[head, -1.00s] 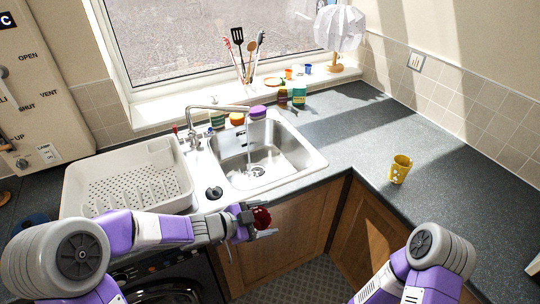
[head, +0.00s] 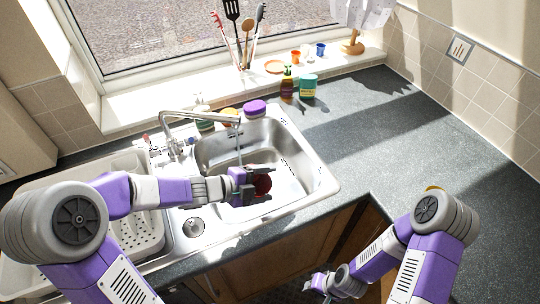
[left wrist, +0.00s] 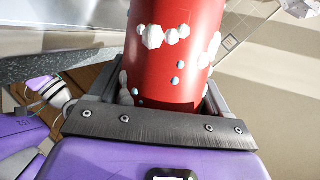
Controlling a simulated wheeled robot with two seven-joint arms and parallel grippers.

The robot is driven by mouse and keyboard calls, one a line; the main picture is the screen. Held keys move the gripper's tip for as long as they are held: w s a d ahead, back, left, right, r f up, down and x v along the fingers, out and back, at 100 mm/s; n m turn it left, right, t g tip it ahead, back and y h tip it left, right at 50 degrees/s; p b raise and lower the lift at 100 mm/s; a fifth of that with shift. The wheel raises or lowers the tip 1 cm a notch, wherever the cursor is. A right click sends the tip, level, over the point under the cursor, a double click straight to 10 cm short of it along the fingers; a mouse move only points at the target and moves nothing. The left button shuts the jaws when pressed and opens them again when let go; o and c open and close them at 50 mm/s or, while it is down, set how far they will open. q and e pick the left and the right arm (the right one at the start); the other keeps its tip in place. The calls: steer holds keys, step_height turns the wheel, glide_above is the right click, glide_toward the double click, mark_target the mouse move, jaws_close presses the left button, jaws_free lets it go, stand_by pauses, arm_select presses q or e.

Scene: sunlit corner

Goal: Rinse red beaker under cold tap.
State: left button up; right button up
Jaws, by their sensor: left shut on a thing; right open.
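My left gripper (head: 268,183) is shut on the red beaker (head: 262,184) and holds it over the front part of the steel sink (head: 316,165). In the left wrist view the beaker (left wrist: 172,55) sits between the fingers, with white lumps and small blue dots on its side. The chrome tap (head: 200,114) stands at the sink's back left, its spout reaching over the bowl. A thin pale streak like running water hangs below the spout, behind the beaker. I cannot tell whether it touches the beaker. My right gripper (head: 317,284) is open and low in front of the counter.
A white dish rack (head: 150,228) stands left of the sink, partly behind my left arm. A purple-topped tub (head: 255,107) and bottles (head: 287,84) stand behind the sink. A yellow mug (head: 433,188) is mostly hidden by my right arm. The right-hand worktop (head: 400,120) is largely clear.

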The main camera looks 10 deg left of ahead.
mark_target(257, 179)
arm_select(q)
steer(key=shift+w+r, duration=0.15)
steer(key=shift+w, duration=0.05)
steer(key=shift+a, duration=0.1)
steer(key=shift+w+a+f, duration=0.2)
steer(key=shift+w+a, duration=0.35)
steer(key=shift+w, duration=0.05)
steer(key=w, duration=0.1)
steer(key=w+a+p, duration=0.1)
steer(key=w, duration=0.1)
steer(key=w+a+f, duration=0.1)
steer(key=shift+w+a+f, duration=0.1)
steer(key=shift+w+a, duration=0.05)
steer(key=shift+a, duration=0.1)
steer(key=w+a+f+p, duration=0.2)
steer(key=w+a+p, duration=0.1)
steer(key=w, duration=0.3)
steer(key=shift+w+a, duration=0.35)
steer(key=shift+a, duration=0.2)
steer(key=shift+s+d+b, duration=0.6)
steer(key=shift+s+d, duration=0.2)
steer(key=shift+s, duration=0.45)
steer(key=shift+s+d+b, duration=0.65)
steer(key=shift+s+d, duration=0.1)
steer(key=shift+s, duration=0.55)
steer(key=shift+s+d+b, duration=0.6)
steer(key=shift+s+d, duration=0.2)
steer(key=shift+s, duration=0.45)
